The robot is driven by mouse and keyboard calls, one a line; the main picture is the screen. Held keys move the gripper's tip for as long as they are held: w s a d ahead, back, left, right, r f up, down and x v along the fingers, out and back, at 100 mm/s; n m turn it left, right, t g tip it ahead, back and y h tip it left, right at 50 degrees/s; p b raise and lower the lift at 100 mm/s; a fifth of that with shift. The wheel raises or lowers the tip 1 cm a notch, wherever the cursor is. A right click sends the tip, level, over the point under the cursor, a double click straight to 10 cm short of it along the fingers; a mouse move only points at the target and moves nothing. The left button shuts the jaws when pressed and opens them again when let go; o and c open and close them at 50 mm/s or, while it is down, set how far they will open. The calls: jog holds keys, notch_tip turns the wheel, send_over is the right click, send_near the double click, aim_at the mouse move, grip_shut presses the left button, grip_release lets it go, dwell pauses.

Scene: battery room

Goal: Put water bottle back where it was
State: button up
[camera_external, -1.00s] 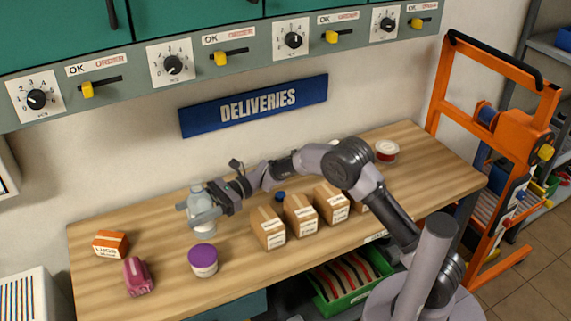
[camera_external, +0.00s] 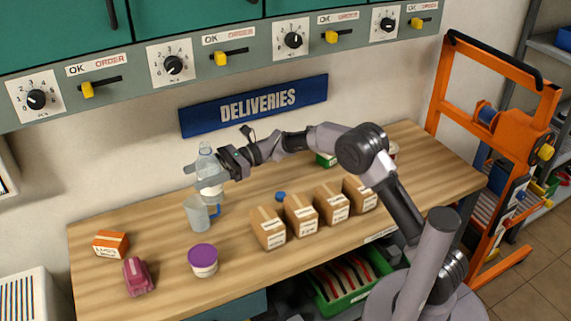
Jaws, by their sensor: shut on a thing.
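The clear water bottle (camera_external: 206,160) with a pale label is upright in my gripper (camera_external: 208,178). My gripper is shut around its middle and holds it above the table, near the back left. A clear cup (camera_external: 196,214) with a blue handle stands on the wooden table (camera_external: 110,215), just below the bottle in the picture. I cannot tell how far the bottle's base is from the cup.
A purple-lidded tub (camera_external: 203,261), an orange box (camera_external: 110,244) and a pink object (camera_external: 138,276) are at the left front. Several cardboard boxes (camera_external: 301,215) stand in a row at centre, with a small blue object (camera_external: 280,196) behind them. The back left is clear.

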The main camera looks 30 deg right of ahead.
jog(key=w+d+m+t+p, duration=0.2)
jog(key=w+d, duration=0.3)
jog(key=d, duration=0.6)
jog(key=w+d+f+m+t+h+p, duration=0.1)
jog(key=w+d, duration=0.4)
jog(key=d, duration=0.6)
jog(key=w+d+f+m+t+p, duration=0.1)
jog(key=w+d+t+p, duration=0.3)
jog(key=d, duration=0.8)
jog(key=shift+w+m+t+p, duration=0.35)
jog(key=shift+w+m+t, duration=0.15)
jog(key=shift+m+t, duration=0.35)
notch_tip(320, 180, down, 3)
jog(key=shift+d+f, duration=0.1)
jog(key=shift+f, duration=0.1)
notch_tip(320, 180, down, 10)
jog(key=b, duration=0.4)
jog(key=shift+r, duration=0.15)
jog(key=o, duration=1.7)
jog(key=shift+f, duration=0.2)
